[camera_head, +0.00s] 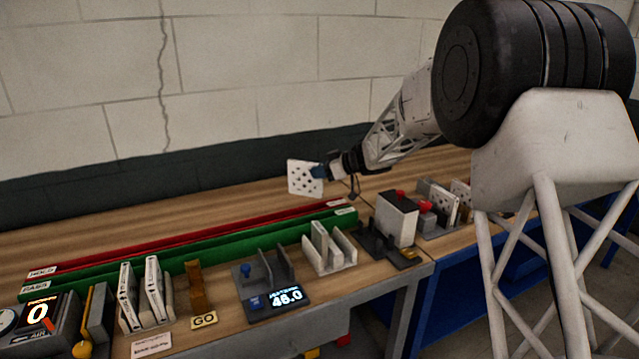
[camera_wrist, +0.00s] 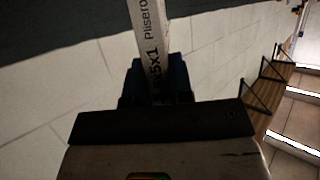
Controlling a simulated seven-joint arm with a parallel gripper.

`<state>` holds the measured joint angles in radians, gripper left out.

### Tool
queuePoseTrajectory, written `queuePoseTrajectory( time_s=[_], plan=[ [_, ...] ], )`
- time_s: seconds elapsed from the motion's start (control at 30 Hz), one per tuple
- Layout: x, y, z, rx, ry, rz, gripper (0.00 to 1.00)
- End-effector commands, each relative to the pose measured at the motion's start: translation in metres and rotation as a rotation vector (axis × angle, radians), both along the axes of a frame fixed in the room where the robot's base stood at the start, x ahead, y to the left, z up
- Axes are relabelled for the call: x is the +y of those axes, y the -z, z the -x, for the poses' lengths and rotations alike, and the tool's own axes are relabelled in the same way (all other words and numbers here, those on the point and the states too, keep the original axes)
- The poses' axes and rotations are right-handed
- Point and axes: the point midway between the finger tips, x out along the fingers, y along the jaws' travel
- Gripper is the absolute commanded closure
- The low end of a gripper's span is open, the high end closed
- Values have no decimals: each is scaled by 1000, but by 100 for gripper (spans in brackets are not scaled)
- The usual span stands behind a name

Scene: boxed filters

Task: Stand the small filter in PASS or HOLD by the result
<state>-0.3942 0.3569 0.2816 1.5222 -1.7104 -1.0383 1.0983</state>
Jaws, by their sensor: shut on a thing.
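My gripper (camera_head: 319,172) is raised above the back of the bench, shut on a small white filter with dark holes (camera_head: 302,178). In the wrist view the filter's edge (camera_wrist: 150,30) stands between the dark fingers (camera_wrist: 156,85), with print reading "Plisero" and what looks like "8x5x1". Below it in the head view run two long channels: a red one labelled HOLD (camera_head: 190,237) behind and a green one labelled PASS (camera_head: 210,243) in front. I see no filter standing in either. A grey device (camera_head: 262,306) has a lit display, 46.0 or 48.0.
A brown stand (camera_head: 197,288) is behind a GO label (camera_head: 204,320). A white box (camera_head: 396,219) and another filter rack (camera_head: 440,205) stand right.

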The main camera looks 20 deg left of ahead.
Motion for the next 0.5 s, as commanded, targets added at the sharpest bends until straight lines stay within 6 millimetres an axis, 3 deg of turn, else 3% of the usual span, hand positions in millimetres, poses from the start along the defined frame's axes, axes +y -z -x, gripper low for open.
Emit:
queuePoseTrajectory(
  time_s=[0.27, 0.5],
  plan=[
    [0, 34, 0, 1, 0, 1, 100],
    [0, 39, 0, 0, 0, 0, 100]
  ],
)
